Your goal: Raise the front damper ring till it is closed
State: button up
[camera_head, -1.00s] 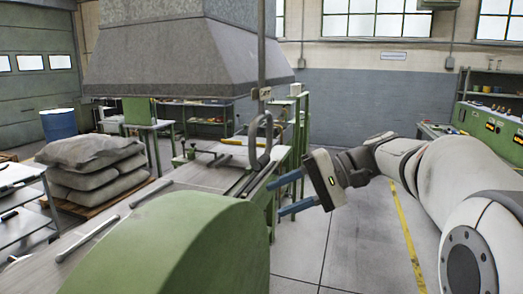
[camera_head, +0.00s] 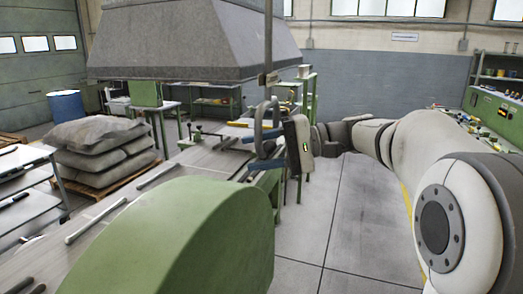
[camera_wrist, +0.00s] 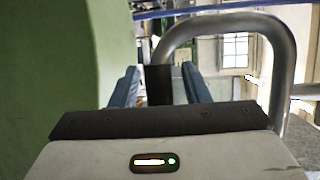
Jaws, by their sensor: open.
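The damper ring (camera_head: 261,115) is a grey tubular loop at the lower end of a thin upright rod (camera_head: 268,45), below the hood. It also shows in the wrist view as a thick grey curved tube (camera_wrist: 283,45) at the upper right. My gripper (camera_head: 264,150) is at the ring, coming from the right, with its two blue fingers apart. In the wrist view, a dark block (camera_wrist: 158,85) at the tube's left end shows between my open fingers (camera_wrist: 160,88). I cannot tell whether either finger touches it. My fingers partly hide the ring in the head view.
A grey hood (camera_head: 190,50) hangs above the green machine line. A rounded green housing (camera_head: 180,235) fills the near foreground. A small plate (camera_head: 270,79) sits on the rod above the ring. Sacks (camera_head: 98,150) lie on a pallet at left. The floor (camera_head: 340,215) at right is clear.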

grip_shut()
dwell(0.4)
